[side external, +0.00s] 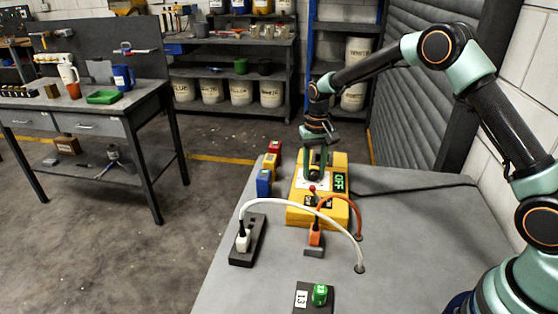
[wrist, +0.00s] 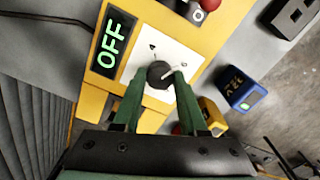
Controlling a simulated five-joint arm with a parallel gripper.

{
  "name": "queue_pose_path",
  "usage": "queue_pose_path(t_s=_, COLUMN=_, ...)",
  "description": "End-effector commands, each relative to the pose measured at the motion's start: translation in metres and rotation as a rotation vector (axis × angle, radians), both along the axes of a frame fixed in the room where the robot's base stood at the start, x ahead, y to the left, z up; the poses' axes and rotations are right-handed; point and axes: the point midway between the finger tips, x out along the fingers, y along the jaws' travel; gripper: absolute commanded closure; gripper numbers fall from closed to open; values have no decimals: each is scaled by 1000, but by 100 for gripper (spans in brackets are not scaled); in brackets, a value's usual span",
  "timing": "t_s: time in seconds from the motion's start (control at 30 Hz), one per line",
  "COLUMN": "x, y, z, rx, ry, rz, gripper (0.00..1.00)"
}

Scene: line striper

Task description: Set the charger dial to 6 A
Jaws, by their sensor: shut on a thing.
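The charger (side external: 332,216) is a yellow box on the grey bench, with a white dial plate and a display (side external: 340,184) reading OFF in green. In the wrist view the same display (wrist: 111,43) also reads OFF. The dark round dial (wrist: 160,74) sits on the white plate (wrist: 176,53), with a pale pointer line towards the right finger. The marks on the plate are too small to read. My gripper (wrist: 159,80) has one finger on each side of the dial and is shut on it.
A red-knobbed lever (side external: 312,188) is on the charger's front. White and orange plugs (side external: 243,240) (side external: 315,236) with arching cables stand in front. Blue, yellow and red blocks (side external: 264,183) (side external: 269,168) (side external: 274,147) line the left side.

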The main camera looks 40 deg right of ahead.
Motion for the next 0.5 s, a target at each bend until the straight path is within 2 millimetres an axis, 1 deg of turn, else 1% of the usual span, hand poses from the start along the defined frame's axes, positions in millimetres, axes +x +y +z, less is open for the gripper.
queue_pose_path(t_s=0.2, x=0, y=0, z=2, rx=-1, ry=1, rz=-180, gripper=100)
queue_pose_path(t_s=0.5, x=0, y=0, z=2, rx=-1, ry=1, rz=-348, gripper=100)
